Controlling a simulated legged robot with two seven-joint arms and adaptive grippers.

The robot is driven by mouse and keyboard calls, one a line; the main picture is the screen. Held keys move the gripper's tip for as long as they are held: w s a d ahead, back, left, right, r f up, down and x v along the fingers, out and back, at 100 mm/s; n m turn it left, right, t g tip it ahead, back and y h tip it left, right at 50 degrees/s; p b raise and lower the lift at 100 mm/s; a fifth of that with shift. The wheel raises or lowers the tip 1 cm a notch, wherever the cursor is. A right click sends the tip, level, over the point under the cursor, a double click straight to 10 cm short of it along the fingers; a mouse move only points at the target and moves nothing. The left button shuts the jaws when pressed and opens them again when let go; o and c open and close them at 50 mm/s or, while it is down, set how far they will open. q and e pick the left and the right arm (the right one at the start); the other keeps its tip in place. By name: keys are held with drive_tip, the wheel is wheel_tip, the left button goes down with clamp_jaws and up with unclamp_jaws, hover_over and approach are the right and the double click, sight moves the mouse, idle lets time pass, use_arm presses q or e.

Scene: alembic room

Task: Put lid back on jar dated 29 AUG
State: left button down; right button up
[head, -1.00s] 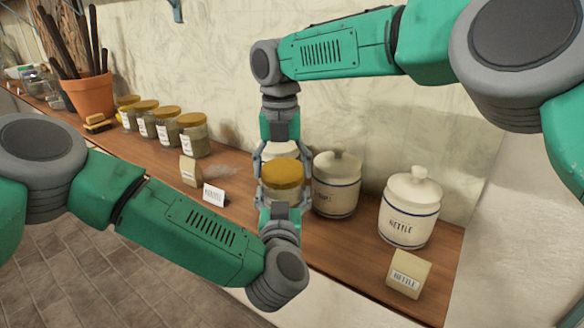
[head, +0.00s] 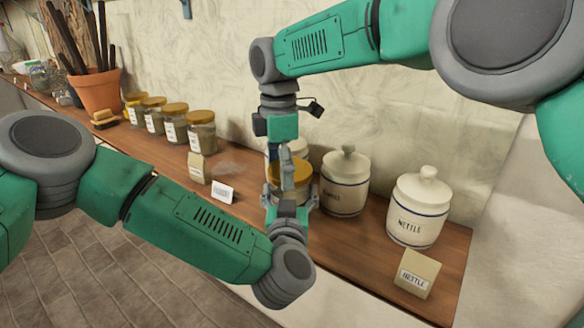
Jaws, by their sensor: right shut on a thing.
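A glass jar with a mustard-yellow lid (head: 276,180) stands near the front of the wooden shelf. The lid appears to lie over the jar's mouth, but I cannot tell whether it is seated. My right gripper (head: 287,178) reaches down from above and is shut on the lid, one finger showing in front of it. My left gripper (head: 291,200) comes from the front, with a finger on each side of the jar. I cannot tell whether they press on it. The jar's body is largely hidden by the grippers, and no date is readable on it.
Several yellow-lidded jars (head: 174,124) stand in a row at the left. A white NETTLE canister (head: 418,212) and another canister (head: 345,183) stand at the right.

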use_arm(q)
drive_tip(key=shift+w+a, duration=0.2)
drive_tip(key=shift+a, duration=0.2)
use_arm(e)
drive_tip(key=shift+s+a+f, duration=0.15)
drive_tip(key=shift+s+f, duration=0.1)
drive_tip(key=shift+f, duration=0.05)
use_arm(q)
drive_tip(key=shift+d+y, duration=0.3)
drive_tip(key=shift+d, duration=0.4)
use_arm(e)
drive_tip(key=shift+d, duration=0.95)
drive_tip(key=shift+c, duration=0.2)
use_arm(q)
drive_tip(key=shift+w, duration=0.1)
drive_tip(key=shift+a, duration=0.35)
use_arm(e)
drive_tip(key=shift+a, duration=0.2)
drive_tip(key=o, duration=1.1)
drive_tip(key=shift+w, duration=0.1)
use_arm(q)
drive_tip(key=shift+d+f, duration=0.1)
use_arm(e)
drive_tip(key=shift+w+a, duration=0.1)
drive_tip(key=shift+w, duration=0.05)
drive_tip(key=shift+a+r, duration=0.1)
drive_tip(key=shift+r, duration=0.05)
